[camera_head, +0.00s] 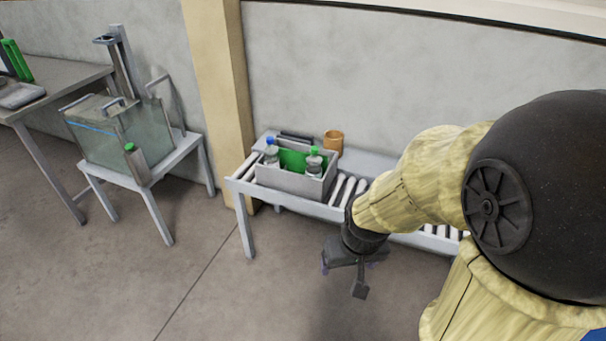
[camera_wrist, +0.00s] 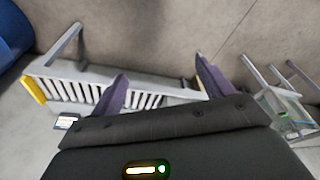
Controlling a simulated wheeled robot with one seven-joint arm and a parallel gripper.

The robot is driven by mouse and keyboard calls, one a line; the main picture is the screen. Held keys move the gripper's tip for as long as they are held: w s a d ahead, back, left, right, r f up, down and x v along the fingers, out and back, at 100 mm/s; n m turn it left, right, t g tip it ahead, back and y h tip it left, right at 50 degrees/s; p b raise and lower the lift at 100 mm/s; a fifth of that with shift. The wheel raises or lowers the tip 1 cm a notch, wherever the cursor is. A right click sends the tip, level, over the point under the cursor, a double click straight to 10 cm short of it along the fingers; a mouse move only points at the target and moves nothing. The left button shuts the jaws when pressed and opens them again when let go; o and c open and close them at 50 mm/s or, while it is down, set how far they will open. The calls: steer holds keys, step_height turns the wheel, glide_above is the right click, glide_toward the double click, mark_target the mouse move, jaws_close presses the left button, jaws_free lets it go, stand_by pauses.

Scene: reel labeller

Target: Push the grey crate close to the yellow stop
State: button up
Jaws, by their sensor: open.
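The grey crate (camera_head: 290,181) stands upright on the left end of a roller conveyor (camera_head: 241,186) in the head view. It holds bottles with blue and green caps and a green panel. I cannot make out the crate in the wrist view. The yellow stop (camera_wrist: 34,90) shows in the wrist view at the conveyor's far left end; in the head view my arm hides that end. My gripper (camera_head: 343,279) hangs in front of the conveyor, to the right of the crate and apart from it. Its two purple fingers (camera_wrist: 163,85) are spread, with nothing between them.
Bare rollers (camera_wrist: 75,93) lie along the conveyor toward the stop. An orange-brown cup (camera_head: 333,142) stands behind the crate. A glass tank (camera_head: 100,135) sits on a small table at the left. A beige pillar (camera_head: 218,80) rises behind the conveyor's left end. The floor in front is clear.

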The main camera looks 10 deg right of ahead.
stand_by(0.3)
steer(key=shift+r, duration=0.1)
steer(key=c, duration=0.4)
steer(key=shift+r+p, duration=0.35)
steer(key=shift+p, duration=0.1)
steer(key=c, duration=0.3)
step_height(320, 180, up, 5)
steer(key=p, duration=0.5)
steer(key=shift+w+r, duration=0.1)
steer(key=shift+r, duration=0.05)
jaws_close()
steer(key=p+v, duration=0.2)
steer(key=w+p+v, duration=0.1)
steer(key=p+v, duration=0.1)
steer(key=p, duration=0.1)
steer(key=shift+d+r, duration=0.1)
steer(key=shift+r, duration=0.25)
steer(key=shift+s, duration=0.1)
